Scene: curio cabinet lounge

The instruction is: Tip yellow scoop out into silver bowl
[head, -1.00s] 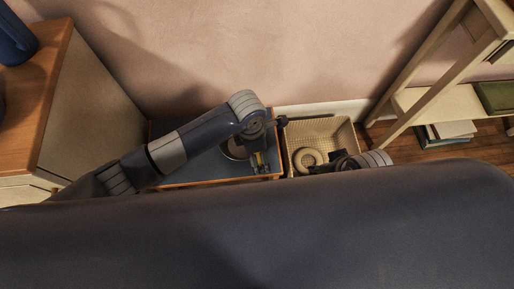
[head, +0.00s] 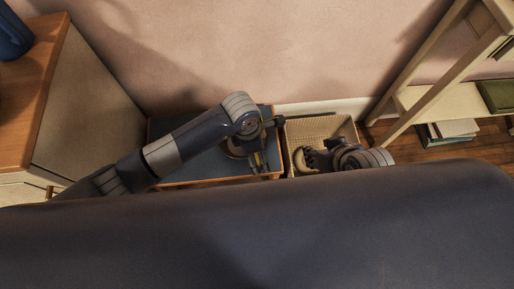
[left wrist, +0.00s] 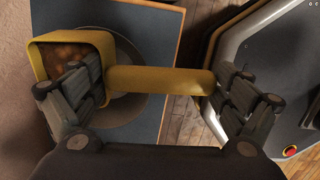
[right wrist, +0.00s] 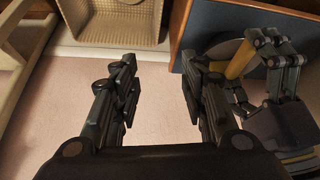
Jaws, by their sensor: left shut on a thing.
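The yellow scoop (left wrist: 160,80) crosses the left wrist view, its handle between my left gripper's fingers (left wrist: 160,95). Brown contents (left wrist: 72,54) show in its cup, whose open side faces the camera. The silver bowl (left wrist: 125,108) lies beneath the scoop, partly hidden by the cup and a finger. In the head view my left arm hides most of the bowl (head: 233,151); only a bit of yellow scoop (head: 257,159) shows. My right gripper (right wrist: 160,90) is open and empty, with my left gripper and the scoop handle (right wrist: 241,59) at its right.
The bowl stands on a blue-topped table (head: 200,168) with an orange-brown edge. Beside it is a beige basket (head: 335,126) holding a pale ring-shaped thing (head: 300,160); my right gripper is over it in the head view. A wooden shelf (head: 440,102) stands at right, a cabinet (head: 85,100) at left.

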